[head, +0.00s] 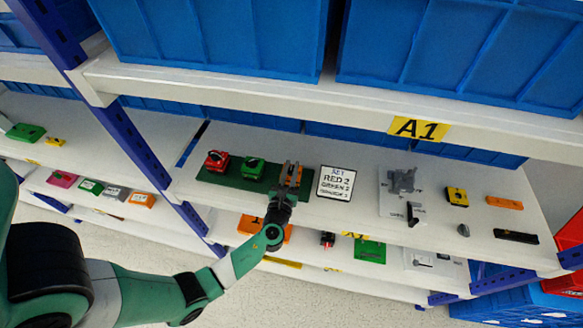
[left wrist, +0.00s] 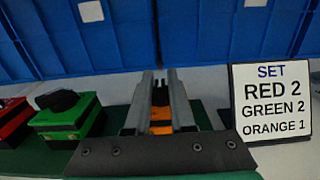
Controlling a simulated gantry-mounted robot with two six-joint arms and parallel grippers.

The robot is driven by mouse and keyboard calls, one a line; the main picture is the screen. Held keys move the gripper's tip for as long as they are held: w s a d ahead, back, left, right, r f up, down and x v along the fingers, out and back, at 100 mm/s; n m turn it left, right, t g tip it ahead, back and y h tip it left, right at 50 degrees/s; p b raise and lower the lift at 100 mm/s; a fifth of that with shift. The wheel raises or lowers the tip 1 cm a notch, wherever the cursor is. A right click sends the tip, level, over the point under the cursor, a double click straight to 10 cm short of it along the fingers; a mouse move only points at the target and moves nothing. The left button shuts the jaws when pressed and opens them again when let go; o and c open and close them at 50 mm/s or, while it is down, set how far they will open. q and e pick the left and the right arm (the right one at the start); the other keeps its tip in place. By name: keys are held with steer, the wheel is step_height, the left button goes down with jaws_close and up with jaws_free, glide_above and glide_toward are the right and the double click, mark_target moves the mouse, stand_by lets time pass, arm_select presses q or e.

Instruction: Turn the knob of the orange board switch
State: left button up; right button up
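The orange switch (head: 289,177) is at the right end of a dark green board (head: 222,179) on the middle shelf. A red switch (head: 216,160) and a green switch (head: 251,168) sit to its left. My left gripper (head: 291,168) is at the orange switch, its fingers apart and on either side of it. In the left wrist view, the black knob (left wrist: 160,95) shows between the two fingers, with orange body (left wrist: 160,122) below it. The fingers hide the sides, so I cannot tell whether they press on the knob. My right gripper is out of view.
A sign (head: 336,183) reading RED 2, GREEN 2, ORANGE 1 stands just right of the orange switch. Blue bins (head: 210,35) and the upper shelf edge (head: 250,95) are above. Grey, yellow, orange and black parts lie farther right on the shelf.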

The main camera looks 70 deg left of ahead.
arm_select(q)
jaws_close()
steer(key=shift+t, duration=0.3)
steer(key=shift+s+a+f+m+t+h, duration=0.1)
steer(key=shift+m+t+h, duration=0.9)
steer(key=shift+m+h, duration=0.15)
steer(key=m+t+h+b, duration=0.1)
steer(key=h, duration=0.1)
steer(key=m+t+h+b, duration=0.1)
steer(key=m+h, duration=0.1)
steer(key=shift+a+t, duration=0.15)
steer(key=shift+t, duration=0.25)
steer(key=shift+m+t+h+b, duration=0.8)
steer(key=shift+m+h, duration=0.85)
steer(key=shift+h, duration=1.1)
steer(key=shift+o, duration=2.3)
jaws_free()
